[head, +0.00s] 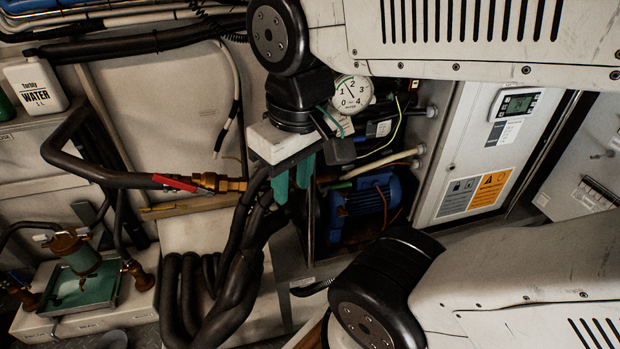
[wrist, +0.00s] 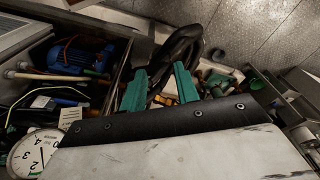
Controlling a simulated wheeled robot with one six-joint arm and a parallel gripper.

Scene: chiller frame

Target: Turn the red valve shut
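The red valve lever (head: 174,182) shows in the head view at centre left. It lies roughly along the line of the black hose, at the hose's brass fitting (head: 218,183). My gripper (head: 293,192) is to the right of the valve and apart from it in the picture; its depth relative to the valve is hard to tell. Its two green fingers stand apart with nothing held between them, as the wrist view also shows (wrist: 160,82). I cannot make out the red lever in the wrist view; brassy parts show dimly beyond the fingers.
Thick black hoses (head: 225,285) bend down below my gripper. A round pressure gauge (head: 352,93) and a blue motor (head: 365,208) are close on the right. A white water jug (head: 36,86) stands at far left.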

